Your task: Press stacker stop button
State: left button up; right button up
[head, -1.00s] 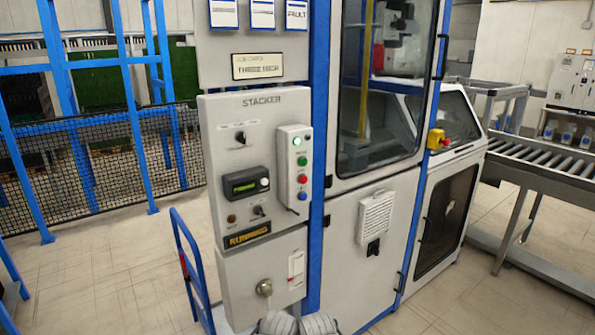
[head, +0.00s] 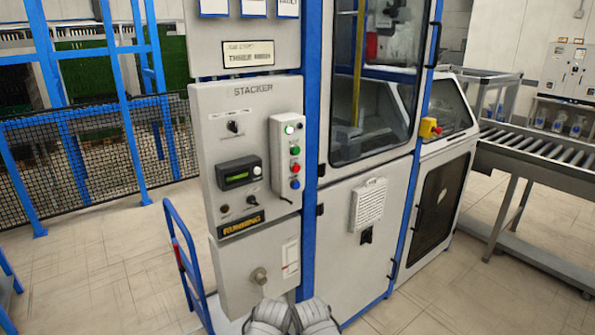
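The stacker panel (head: 222,112) is a grey box on the front of the machine, labelled STACKER. On its right side is a raised button box (head: 283,182) with a lit white-green lamp (head: 289,129), a green button (head: 294,150), a red button (head: 295,168) and a blue button (head: 295,184). A sign at the panel's bottom (head: 241,224) reads RUNNING. Grey rounded parts of my own arms (head: 290,318) show at the bottom edge, below the panel. Neither gripper's fingers can be made out.
A red and yellow emergency stop (head: 430,128) sits on the machine's right post. A blue-handled cart (head: 188,268) stands at the panel's lower left. A roller conveyor (head: 530,150) runs at the right. Mesh fencing (head: 90,160) is at the left, with open tiled floor before it.

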grip_shut()
dwell(1.3)
